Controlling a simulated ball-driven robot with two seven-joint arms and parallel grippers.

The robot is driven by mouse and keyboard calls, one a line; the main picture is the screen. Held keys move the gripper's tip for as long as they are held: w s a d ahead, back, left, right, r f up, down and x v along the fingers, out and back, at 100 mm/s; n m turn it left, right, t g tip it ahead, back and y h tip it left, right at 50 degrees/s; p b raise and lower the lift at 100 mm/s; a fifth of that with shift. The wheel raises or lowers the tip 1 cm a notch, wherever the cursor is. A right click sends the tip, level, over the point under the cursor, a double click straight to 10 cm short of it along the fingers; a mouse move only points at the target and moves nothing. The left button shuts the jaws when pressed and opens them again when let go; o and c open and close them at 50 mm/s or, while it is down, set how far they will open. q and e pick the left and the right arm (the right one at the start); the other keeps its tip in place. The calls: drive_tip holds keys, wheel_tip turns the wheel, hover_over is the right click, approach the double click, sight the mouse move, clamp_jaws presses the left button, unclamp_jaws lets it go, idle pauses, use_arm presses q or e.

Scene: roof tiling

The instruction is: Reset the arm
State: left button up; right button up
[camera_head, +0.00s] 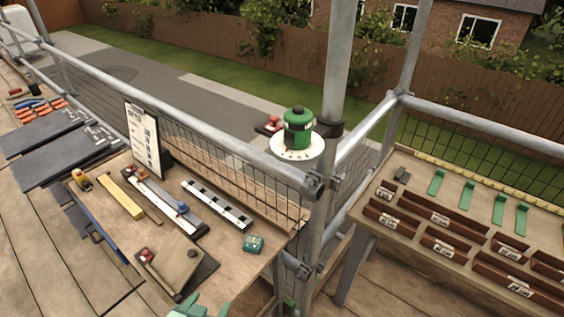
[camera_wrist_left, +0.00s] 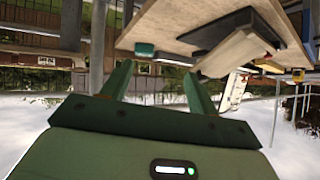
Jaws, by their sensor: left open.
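My left gripper (camera_head: 197,308) shows only as pale green fingertips at the bottom edge of the head view, by the near edge of the wooden bench (camera_head: 235,277). In the left wrist view the green fingers of the left gripper (camera_wrist_left: 160,88) stand apart with nothing between them. The wrist picture looks upside down, with the bench and its tools beyond the fingers. The rest of my left arm is out of the head view. My right gripper is in neither view.
A small teal device (camera_head: 253,243) lies near the bench corner. Scaffold poles (camera_head: 324,190) rise between the bench and a right-hand table with brown bins (camera_head: 445,243).

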use_arm(q)
drive_tip(key=s+a+r+m+g+y, duration=0.4)
drive_tip(key=s+a+r+y, duration=0.2)
drive_tip(key=s+a+r, duration=0.55)
drive_tip(key=s+d+f+g+h+b, duration=0.1)
drive_tip(key=d+f+g, duration=0.1)
drive_tip(key=f, duration=1.2)
drive_tip(key=s+d+f+g+h+b, duration=0.1)
drive_tip(key=s+d+f+h, duration=0.1)
drive_tip(key=f, duration=1.1)
drive_tip(key=s+f+n+g+h+b, duration=0.1)
drive_tip(key=s+f+n+g, duration=0.1)
drive_tip(key=s+f, duration=1.5)
drive_tip(key=shift+s+a+f+n+g, duration=0.25)
drive_tip(key=shift+s+n+g, duration=0.2)
drive_tip(key=shift+n, duration=0.35)
